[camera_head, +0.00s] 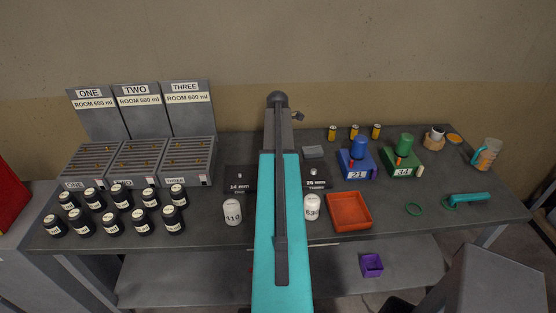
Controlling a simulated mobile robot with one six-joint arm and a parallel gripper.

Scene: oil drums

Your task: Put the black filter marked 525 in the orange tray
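Several black filters with white labels stand in two rows at the front left of the table, one of them here (143,222). Their numbers are too small to read, so I cannot tell which is marked 525. The orange tray (349,211) lies right of centre near the front edge and looks empty. My arm stretches over the middle of the table, toward the back wall. A small dark part at its far end seems to be my gripper (298,116); whether it is open or shut does not show. It is well away from the filters and tray.
White filters (232,212) (312,207) stand on either side of my arm. Grey racks (138,160) marked ONE, TWO and THREE stand behind the black filters. A purple box (371,265) is on the lower shelf.

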